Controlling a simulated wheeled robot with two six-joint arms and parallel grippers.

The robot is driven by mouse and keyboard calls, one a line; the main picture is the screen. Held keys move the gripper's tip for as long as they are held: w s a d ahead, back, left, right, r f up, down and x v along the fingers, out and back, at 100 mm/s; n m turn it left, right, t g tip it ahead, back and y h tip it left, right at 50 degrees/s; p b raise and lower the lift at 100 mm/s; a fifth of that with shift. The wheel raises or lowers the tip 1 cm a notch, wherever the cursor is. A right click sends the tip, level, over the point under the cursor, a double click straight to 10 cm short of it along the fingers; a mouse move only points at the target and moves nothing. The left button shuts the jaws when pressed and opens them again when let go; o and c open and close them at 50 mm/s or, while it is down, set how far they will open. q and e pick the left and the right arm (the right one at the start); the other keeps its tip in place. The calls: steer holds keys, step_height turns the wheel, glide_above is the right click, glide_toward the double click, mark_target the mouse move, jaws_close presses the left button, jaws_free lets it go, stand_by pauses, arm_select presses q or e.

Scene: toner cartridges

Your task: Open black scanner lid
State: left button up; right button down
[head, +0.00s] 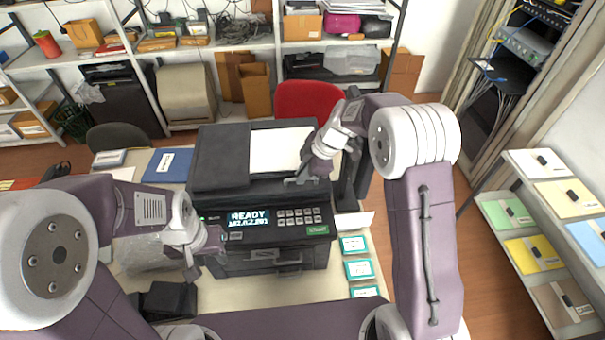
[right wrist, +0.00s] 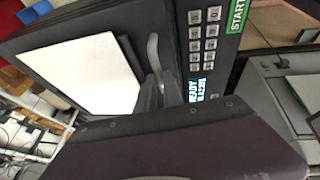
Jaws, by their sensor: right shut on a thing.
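The black scanner lid (head: 220,158) lies flat on top of the black printer (head: 265,262), with a white panel (head: 282,150) on its right part; I see no gap under it. My right gripper (head: 301,180) is at the lid's front edge, right of its middle. In the right wrist view this gripper (right wrist: 158,88) is shut on a grey curved handle (right wrist: 153,48) beside the white panel. The fingertips are partly hidden by the wrist. My left gripper (head: 207,268) is open and empty, at the printer's front left side.
The control panel (head: 265,224) reads READY. Cards with teal edges (head: 358,268) lie right of the printer. A blue folder (head: 167,164) lies behind on the left. A red chair (head: 308,99) stands behind the table. A shelf of coloured packs (head: 540,250) is at the right.

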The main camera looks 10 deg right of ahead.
steer(key=shift+r, duration=0.15)
stand_by(0.3)
steer(key=w+r+p, duration=0.4)
steer(key=r+p, duration=0.1)
steer(key=r, duration=0.4)
steer(key=w+r+p, duration=0.4)
steer(key=r+p, duration=0.1)
steer(key=r, duration=0.4)
steer(key=shift+w+r, duration=0.2)
steer(key=shift+d, duration=0.1)
